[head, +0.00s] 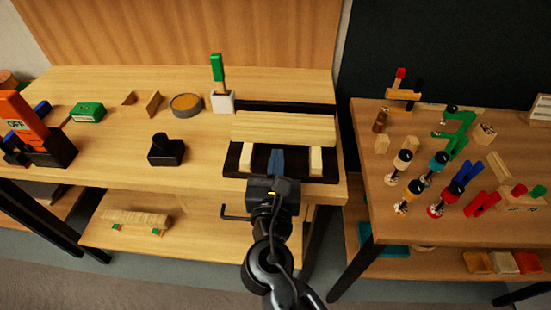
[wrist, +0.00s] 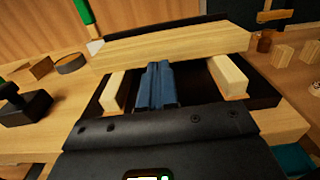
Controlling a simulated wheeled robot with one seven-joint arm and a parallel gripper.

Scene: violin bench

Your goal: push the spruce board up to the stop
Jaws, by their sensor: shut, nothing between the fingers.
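The spruce board (head: 284,128) is a pale, long plank lying crosswise on the bench fixture. It also spans the upper part of the wrist view (wrist: 175,46). The stop appears to be the dark bar (head: 290,106) behind it, also visible in the wrist view (wrist: 160,28). I cannot tell whether board and stop touch. My gripper (head: 277,153) is shut and empty, its blue fingers pointing at the middle of the board's near edge. In the wrist view the fingertips (wrist: 158,66) are just below the board; contact is unclear.
Two pale blocks, left (head: 246,158) and right (head: 316,160), flank my fingers on the dark base. On the bench are a black knobbed block (head: 166,151), a round tin (head: 186,104) and a white holder (head: 222,101) with a green-handled tool. A cluttered table (head: 398,215) stands right.

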